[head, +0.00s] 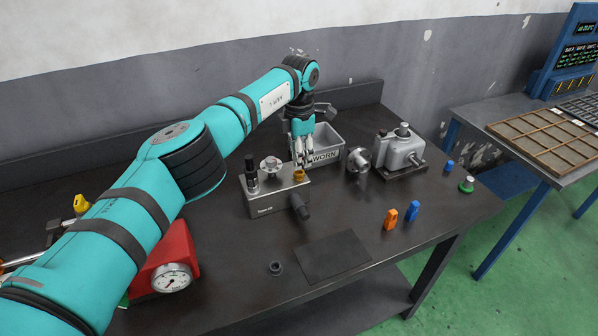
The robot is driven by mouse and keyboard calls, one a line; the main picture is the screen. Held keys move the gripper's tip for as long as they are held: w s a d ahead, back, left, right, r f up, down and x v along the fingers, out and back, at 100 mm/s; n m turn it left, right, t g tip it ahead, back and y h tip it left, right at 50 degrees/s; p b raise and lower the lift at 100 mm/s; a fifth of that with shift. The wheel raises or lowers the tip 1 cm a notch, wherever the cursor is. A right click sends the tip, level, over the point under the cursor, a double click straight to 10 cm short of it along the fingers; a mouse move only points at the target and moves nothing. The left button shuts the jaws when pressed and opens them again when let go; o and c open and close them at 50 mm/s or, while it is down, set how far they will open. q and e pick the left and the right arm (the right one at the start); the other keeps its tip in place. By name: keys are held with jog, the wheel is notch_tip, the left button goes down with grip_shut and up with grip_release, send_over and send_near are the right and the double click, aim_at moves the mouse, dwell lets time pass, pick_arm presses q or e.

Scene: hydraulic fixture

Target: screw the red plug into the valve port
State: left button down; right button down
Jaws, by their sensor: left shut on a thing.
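My left gripper (302,160) points down over the valve block (270,198). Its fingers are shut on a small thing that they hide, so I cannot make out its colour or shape. A small brass-coloured ring (299,176) shows on top of the block at its right end, just below the fingertips; whether they touch cannot be told. The block also carries a black knob, a silver round fitting (270,165) and a dark cylinder on its front side. No red plug can be made out on the table. My right gripper is not in view.
A grey bin marked WORN (325,157) stands close behind the gripper. A grey machine (401,150), an orange plug (390,219) and a blue plug (413,211) are to the right. A red gauge unit (168,262) is at left. A dark mat (333,257) lies in front.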

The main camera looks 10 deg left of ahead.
pick_arm(q)
jog(key=shift+f+b, duration=0.75)
jog(key=shift+f, duration=0.45)
dwell(0.5)
jog(key=shift+f+m+b, duration=0.2)
jog(key=shift+m+b, duration=0.35)
jog(key=shift+m, duration=1.05)
jog(key=m, duration=0.5)
jog(key=shift+r+b, duration=0.15)
jog(key=shift+b, duration=0.15)
jog(key=shift+m, duration=0.9)
